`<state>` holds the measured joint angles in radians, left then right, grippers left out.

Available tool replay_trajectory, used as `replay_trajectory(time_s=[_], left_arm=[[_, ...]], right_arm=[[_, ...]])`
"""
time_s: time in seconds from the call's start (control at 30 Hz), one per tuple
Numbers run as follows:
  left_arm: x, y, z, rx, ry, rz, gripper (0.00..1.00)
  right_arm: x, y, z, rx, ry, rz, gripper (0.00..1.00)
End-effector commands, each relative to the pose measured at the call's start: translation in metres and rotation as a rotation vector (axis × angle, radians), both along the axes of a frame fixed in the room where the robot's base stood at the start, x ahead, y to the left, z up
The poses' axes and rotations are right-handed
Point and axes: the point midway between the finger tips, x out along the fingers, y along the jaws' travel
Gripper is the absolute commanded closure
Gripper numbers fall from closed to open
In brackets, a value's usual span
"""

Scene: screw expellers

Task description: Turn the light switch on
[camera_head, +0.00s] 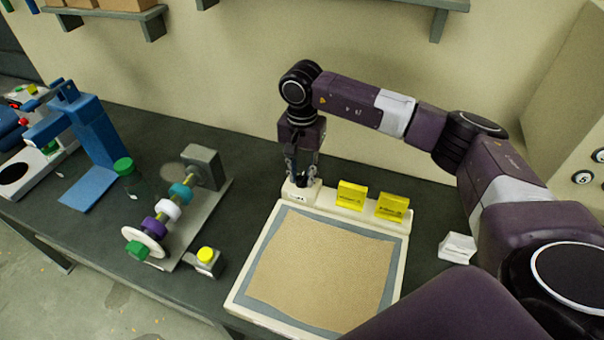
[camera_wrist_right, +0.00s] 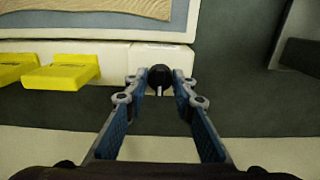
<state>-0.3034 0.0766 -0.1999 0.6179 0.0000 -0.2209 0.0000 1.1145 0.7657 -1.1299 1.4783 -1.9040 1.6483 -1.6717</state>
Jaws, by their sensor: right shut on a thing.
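The switch is a small black round knob (camera_wrist_right: 160,77) with a white mark, on the back edge of the white panel casing (camera_wrist_right: 125,55). In the wrist view it sits between the fingertips of my right gripper (camera_wrist_right: 160,88), which is shut on it. In the head view my right gripper (camera_head: 302,182) points down at the back left corner of the casing (camera_head: 240,292), over a small label, and hides most of the knob. My left gripper is not in view.
Two yellow blocks (camera_head: 351,195) (camera_head: 391,207) stand along the casing's back edge, right of my gripper. A sand-coloured sheet (camera_head: 322,268) covers the panel. A shaft with coloured rings (camera_head: 167,210) and a blue stand (camera_head: 95,130) are to the left. A small white block (camera_head: 457,248) lies right.

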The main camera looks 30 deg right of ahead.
Motion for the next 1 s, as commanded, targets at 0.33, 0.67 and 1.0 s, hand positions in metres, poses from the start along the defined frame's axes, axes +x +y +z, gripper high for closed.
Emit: replay_trajectory(time_s=[0.33, 0.67, 1.0], left_arm=[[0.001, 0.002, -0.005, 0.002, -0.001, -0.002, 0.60], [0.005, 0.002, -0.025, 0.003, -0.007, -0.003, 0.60], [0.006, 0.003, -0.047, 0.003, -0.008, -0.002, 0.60]], right_arm=[[0.000, 0.000, -0.001, 0.001, -0.001, -0.042, 1.00], [0.001, 0.000, -0.003, 0.001, -0.003, -0.261, 1.00], [0.001, 0.000, -0.002, 0.002, -0.004, -0.583, 1.00]])
